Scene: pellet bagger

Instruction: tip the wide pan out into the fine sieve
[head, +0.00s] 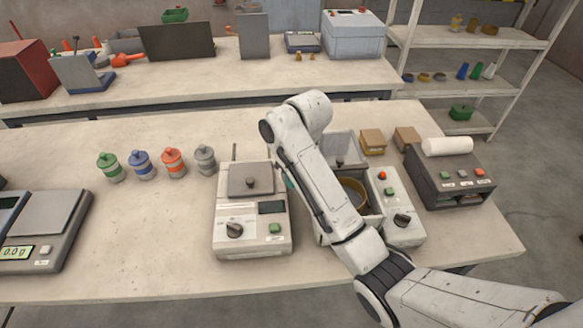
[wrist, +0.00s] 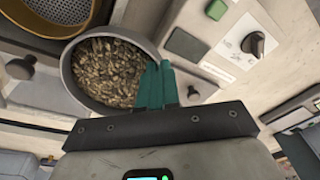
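The wide pan is a round grey pan (wrist: 69,78) full of brown pellets (wrist: 107,72) in the wrist view. My gripper (wrist: 160,84) has its teal fingers close together across the pan's right rim, one inside and one outside, shut on it. The pan looks roughly level, with the pellets in it. The fine sieve (wrist: 62,30) is a brass-coloured ring at the upper left, close beside the pan. In the head view the sieve (head: 355,193) shows partly behind my arm, over a grey bin. My arm hides the pan there; only a teal bit of my gripper (head: 288,183) shows.
A machine (head: 250,225) with a knobbed top plate stands just left of my gripper. A control box (head: 396,207) stands right of the sieve, and a grey hopper (head: 342,148) behind it. Several lidded jars (head: 172,163) and a scale (head: 45,225) are farther left.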

